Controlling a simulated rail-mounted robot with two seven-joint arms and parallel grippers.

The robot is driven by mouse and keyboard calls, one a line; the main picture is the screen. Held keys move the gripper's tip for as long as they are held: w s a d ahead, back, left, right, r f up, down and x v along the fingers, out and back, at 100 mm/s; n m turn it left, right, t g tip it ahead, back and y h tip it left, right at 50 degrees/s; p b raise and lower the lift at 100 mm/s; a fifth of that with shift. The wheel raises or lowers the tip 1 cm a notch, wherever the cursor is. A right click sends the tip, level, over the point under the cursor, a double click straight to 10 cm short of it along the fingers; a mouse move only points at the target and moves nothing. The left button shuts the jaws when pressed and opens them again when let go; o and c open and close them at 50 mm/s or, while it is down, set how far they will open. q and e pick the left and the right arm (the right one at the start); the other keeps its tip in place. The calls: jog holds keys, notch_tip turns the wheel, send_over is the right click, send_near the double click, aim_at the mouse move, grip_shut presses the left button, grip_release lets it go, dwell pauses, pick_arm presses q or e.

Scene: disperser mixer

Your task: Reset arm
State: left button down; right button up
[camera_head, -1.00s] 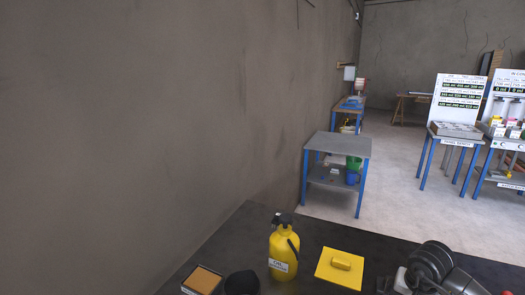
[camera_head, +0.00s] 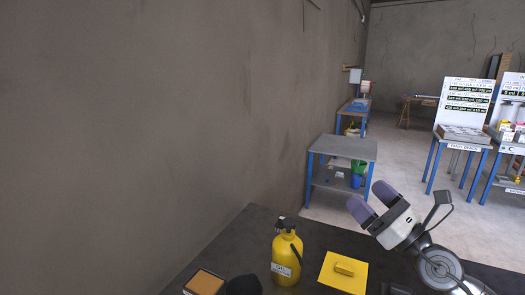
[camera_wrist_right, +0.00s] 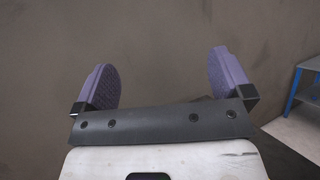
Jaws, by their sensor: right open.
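My right gripper (camera_head: 370,202) is raised above the right part of the dark table, with its two purple finger pads spread apart. In the right wrist view the gripper (camera_wrist_right: 160,84) is open and empty, with only the wall between its fingers. My left gripper is not in view.
On the dark table (camera_head: 320,235) stand a yellow sprayer bottle (camera_head: 286,258), a yellow square piece with a raised grip (camera_head: 343,271) and an orange-topped box (camera_head: 204,282). A grey-topped table with blue legs (camera_head: 342,149) stands beyond. A bare wall (camera_head: 140,120) fills the left.

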jog(key=s+d+r+m+t+h, duration=0.2)
jog(key=r+m+t+h, duration=0.3)
jog(key=m, duration=0.5)
jog(key=s+d+r+m+t+h, duration=0.2)
jog(key=r+m+t+h, duration=0.15)
jog(key=m+h, duration=0.6)
jog(key=s+a+f+m+g+p, duration=0.1)
jog(key=s+f+m+g, duration=0.45)
jog(key=f, duration=0.45)
jog(key=s+a+f+m+g, duration=0.1)
jog(key=s+f+m+g, duration=0.3)
jog(key=f+m, duration=0.5)
jog(key=s+a+f+m+g+p, duration=0.1)
jog(key=s+f+m+g, duration=0.4)
jog(key=f, duration=0.7)
jog(key=s+a+f+m+g+p, duration=0.2)
jog(key=s+f+g, duration=0.6)
jog(key=s+f, duration=1.5)
notch_tip(320, 180, up, 39)
jog(key=s+p, duration=0.1)
jog(key=p, duration=3.6)
jog(key=shift+s+d+f+g, duration=0.15)
jog(key=shift+s+f+g, duration=0.05)
jog(key=shift+s+g, duration=0.1)
